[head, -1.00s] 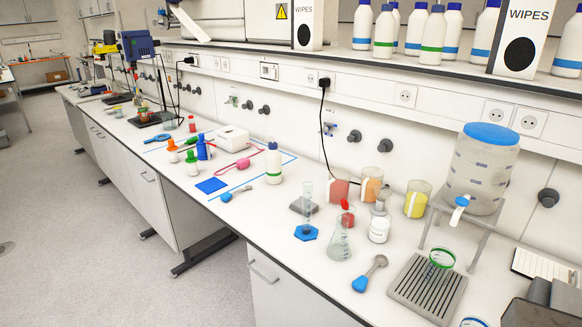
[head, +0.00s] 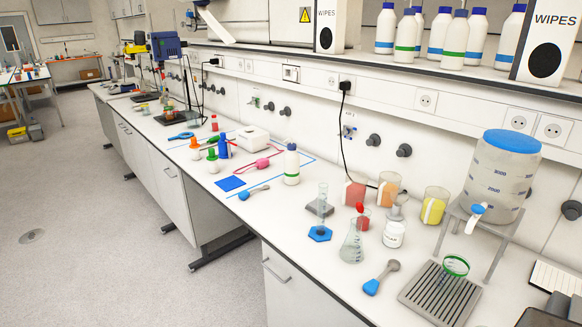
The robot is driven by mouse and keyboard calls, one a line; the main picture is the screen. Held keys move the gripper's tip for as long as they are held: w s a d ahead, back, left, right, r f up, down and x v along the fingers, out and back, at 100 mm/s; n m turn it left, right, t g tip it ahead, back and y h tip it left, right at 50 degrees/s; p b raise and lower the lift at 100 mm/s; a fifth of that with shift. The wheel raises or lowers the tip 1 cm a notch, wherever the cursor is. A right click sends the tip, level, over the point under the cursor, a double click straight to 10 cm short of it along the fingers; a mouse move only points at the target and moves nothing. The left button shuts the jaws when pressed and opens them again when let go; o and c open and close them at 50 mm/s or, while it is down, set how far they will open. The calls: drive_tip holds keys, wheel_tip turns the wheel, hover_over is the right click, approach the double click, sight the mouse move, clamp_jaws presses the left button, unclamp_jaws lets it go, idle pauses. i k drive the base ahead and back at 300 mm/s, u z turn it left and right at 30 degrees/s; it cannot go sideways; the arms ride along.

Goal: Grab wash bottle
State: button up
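A small red-topped vessel (head: 362,222) stands behind the conical flask. I cannot tell which of these is the wash bottle. My gripper is not in view.
The floor (head: 90,220) at left is clear.

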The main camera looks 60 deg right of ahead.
sight(292, 158)
drive_tip(key=u, duration=0.05)
drive_tip(key=i, duration=0.95)
drive_tip(key=z, duration=0.05)
